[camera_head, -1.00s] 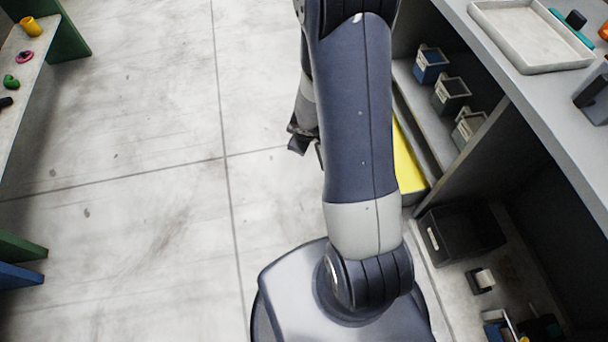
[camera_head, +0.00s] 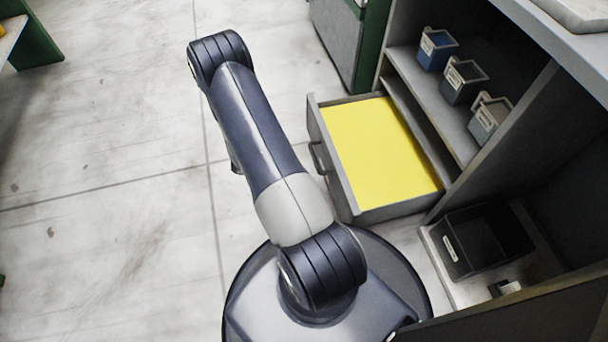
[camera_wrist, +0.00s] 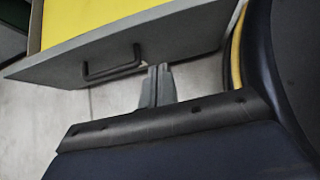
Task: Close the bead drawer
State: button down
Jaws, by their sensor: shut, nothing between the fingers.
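The bead drawer (camera_head: 362,212) stands open, pulled out from under the shelf unit, with a flat yellow inside (camera_head: 378,150) and a dark bar handle (camera_head: 318,157) on its grey front. In the wrist view the drawer front (camera_wrist: 190,38) and its handle (camera_wrist: 112,66) are close ahead. My gripper (camera_wrist: 160,70) is shut and empty, with its fingertips near the lower edge of the drawer front, right of the handle. I cannot tell whether they touch it. In the head view my arm hides the gripper.
Several things fill the unit: a blue bin (camera_head: 437,48), a dark grey bin (camera_head: 465,80) and a lighter bin (camera_head: 489,118) on a shelf, and a black crate (camera_head: 482,242) below. A green-edged cabinet (camera_head: 345,40) stands behind the drawer. The floor at left is clear.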

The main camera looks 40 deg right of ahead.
aim_at(338, 178)
jog(key=shift+s+d+r+b+x, duration=0.25)
jog(key=shift+b+x, duration=0.4)
jog(key=shift+x, duration=1.2)
jog(key=shift+s+d+r+b+x, duration=0.1)
jog(key=shift+d+r+b+x, duration=0.35)
jog(key=shift+x, duration=1.45)
jog(key=shift+s+d+r+b+x, duration=0.1)
jog(key=shift+r+b+x, duration=0.2)
jog(key=shift+b+x, duration=1.05)
jog(key=shift+s+d+f+p, duration=0.2)
jog(key=shift+d+f+p, duration=0.2)
jog(key=shift+p, duration=0.1)
